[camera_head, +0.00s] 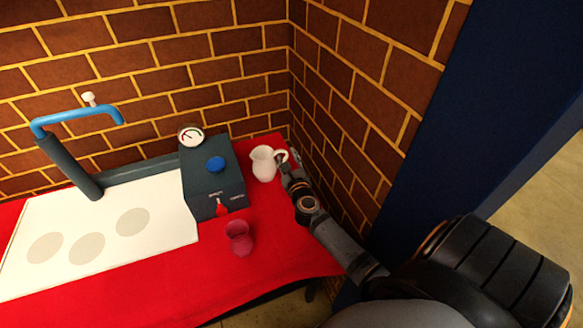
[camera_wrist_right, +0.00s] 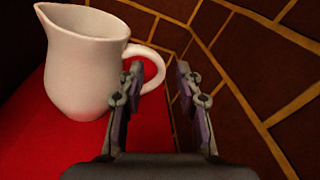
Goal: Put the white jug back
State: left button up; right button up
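The white jug (camera_head: 263,164) stands upright on the red cloth, right of the dark box and near the brick corner. In the right wrist view the jug (camera_wrist_right: 85,62) fills the upper left, with its handle towards my gripper. My right gripper (camera_head: 284,162) is at the handle side of the jug. In the wrist view its two fingers (camera_wrist_right: 158,88) are apart, with the outer curve of the handle between them. The left finger overlaps the handle's loop; I cannot tell whether it touches. My left gripper is not in view.
A dark box (camera_head: 212,178) with a gauge and blue knob stands left of the jug. A pinkish-red cup (camera_head: 239,238) stands in front. A white board (camera_head: 165,215) with grey circles lies left, below a blue pipe (camera_head: 75,115). Brick walls close the back and right.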

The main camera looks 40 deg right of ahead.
jog(key=v, duration=0.8)
jog(key=shift+s, duration=0.25)
jog(key=shift+a, duration=0.1)
